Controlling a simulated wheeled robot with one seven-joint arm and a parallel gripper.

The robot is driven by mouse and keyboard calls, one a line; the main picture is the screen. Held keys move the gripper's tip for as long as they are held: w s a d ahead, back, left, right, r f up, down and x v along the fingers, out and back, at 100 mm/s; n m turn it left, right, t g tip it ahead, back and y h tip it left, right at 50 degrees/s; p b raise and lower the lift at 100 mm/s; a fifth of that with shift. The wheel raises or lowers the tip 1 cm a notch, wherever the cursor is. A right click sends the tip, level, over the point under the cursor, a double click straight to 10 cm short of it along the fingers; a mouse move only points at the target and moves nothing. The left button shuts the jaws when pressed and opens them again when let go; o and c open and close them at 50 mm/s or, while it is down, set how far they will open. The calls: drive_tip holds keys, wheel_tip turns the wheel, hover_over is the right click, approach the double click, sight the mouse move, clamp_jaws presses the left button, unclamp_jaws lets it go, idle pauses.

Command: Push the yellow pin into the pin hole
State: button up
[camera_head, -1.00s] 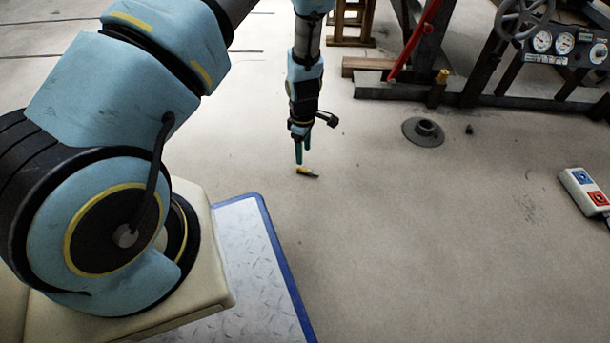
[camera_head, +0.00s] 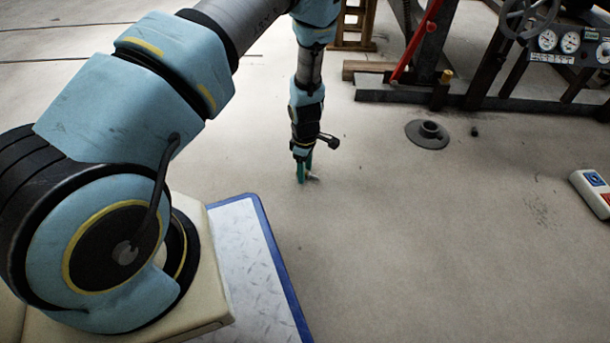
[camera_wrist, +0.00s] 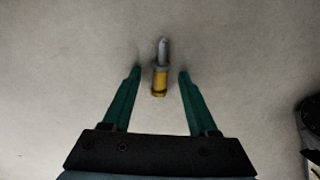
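The yellow pin (camera_wrist: 160,80) lies on the floor, with a yellow body and a grey pointed end. In the wrist view it is between my gripper's (camera_wrist: 160,74) two green fingertips, with a gap on each side. The gripper is open and its fingers point down at the floor. In the head view, the gripper (camera_head: 305,175) hides most of the pin; only its grey end (camera_head: 314,179) shows at the right. I cannot make out the pin hole for sure. A yellow-topped short post (camera_head: 442,88) stands on the dark machine frame at the back.
A round grey flange (camera_head: 428,135) and a small dark piece (camera_head: 474,131) are on the floor to the right. A control box (camera_head: 592,190) with blue and red buttons lies at the right edge. A red lever (camera_head: 417,40) and gauges (camera_head: 570,42) are behind. The middle floor is clear.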

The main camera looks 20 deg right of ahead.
clamp_jaws()
idle(0.6)
